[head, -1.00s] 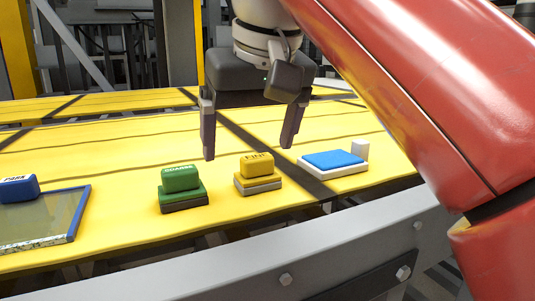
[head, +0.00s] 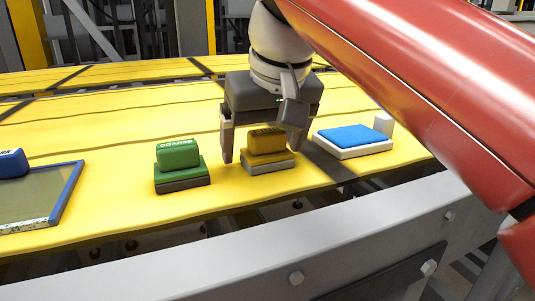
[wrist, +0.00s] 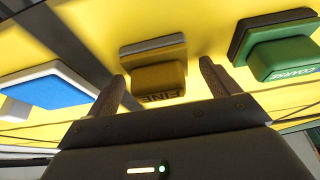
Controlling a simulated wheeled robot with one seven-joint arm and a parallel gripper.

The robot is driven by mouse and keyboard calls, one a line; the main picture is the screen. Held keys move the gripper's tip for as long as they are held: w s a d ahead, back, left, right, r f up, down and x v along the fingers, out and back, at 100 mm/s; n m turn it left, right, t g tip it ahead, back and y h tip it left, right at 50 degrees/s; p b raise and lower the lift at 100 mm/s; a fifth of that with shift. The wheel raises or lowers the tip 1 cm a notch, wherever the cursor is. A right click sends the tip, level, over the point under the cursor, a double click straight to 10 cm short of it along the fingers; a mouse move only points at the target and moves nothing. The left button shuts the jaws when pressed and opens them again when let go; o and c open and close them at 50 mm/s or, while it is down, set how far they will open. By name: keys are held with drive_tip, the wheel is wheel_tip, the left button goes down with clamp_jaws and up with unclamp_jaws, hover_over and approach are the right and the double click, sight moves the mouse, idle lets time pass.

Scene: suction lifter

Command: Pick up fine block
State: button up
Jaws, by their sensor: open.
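The fine block (head: 268,142) is yellow with a grey base and sits upright on the yellow surface. In the wrist view the fine block (wrist: 158,78) shows its "FINE" lettering and lies between and just beyond the fingertips. My gripper (head: 262,155) is open, with one finger on each side of the block. In the wrist view my gripper (wrist: 162,82) is open and empty. I cannot tell whether either finger touches the block.
A green "COARSE" block (head: 180,168) stands left of the fine block, also in the wrist view (wrist: 284,55). A white tray with a blue pad (head: 352,138) is close on the right. A blue-framed panel (head: 62,198) with a blue block (head: 10,163) is far left.

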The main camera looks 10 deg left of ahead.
sight(265, 128)
drive_tip(key=c, duration=1.1)
drive_tip(key=shift+o, duration=0.2)
wheel_tip(265, 128, up, 8)
drive_tip(key=shift+w+r+p, duration=0.1)
drive_tip(key=shift+r+p, duration=0.15)
drive_tip(key=shift+p, duration=0.25)
drive_tip(key=shift+r, duration=0.75)
drive_tip(key=o, duration=0.4)
drive_tip(key=c, duration=0.3)
